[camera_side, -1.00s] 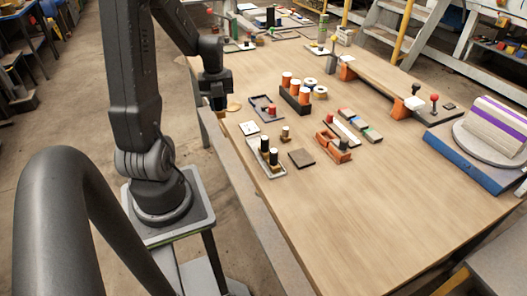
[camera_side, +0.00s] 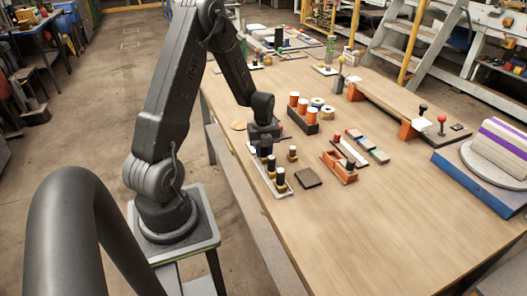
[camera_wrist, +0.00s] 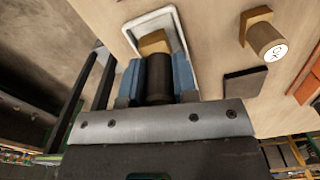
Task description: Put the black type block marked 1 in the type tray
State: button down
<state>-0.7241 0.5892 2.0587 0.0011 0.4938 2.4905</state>
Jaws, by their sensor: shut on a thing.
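My gripper (camera_side: 265,136) is shut on a black type block (camera_side: 266,147), which also shows between the blue-grey fingers in the wrist view (camera_wrist: 159,76). Its tan base (camera_wrist: 155,43) is at the far end of the white type tray (camera_wrist: 183,50), within the rim as seen from the wrist. I cannot tell whether it touches the tray floor, and its mark is hidden. In the side view the tray (camera_side: 285,192) also holds two upright black blocks (camera_side: 271,166) (camera_side: 280,179), side by side along its length. My gripper hides them in the wrist view.
Right of the tray stand a small block with a tan base (camera_side: 292,153), marked on top (camera_wrist: 278,52), and a flat dark tile (camera_side: 308,178). A rack with orange-topped spools (camera_side: 303,112) and an orange holder (camera_side: 340,167) lie further right. The table's front right is clear.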

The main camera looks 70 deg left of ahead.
jog(key=shift+f, duration=0.25)
jog(key=shift+f, duration=0.15)
jog(key=c, duration=0.9)
grip_release()
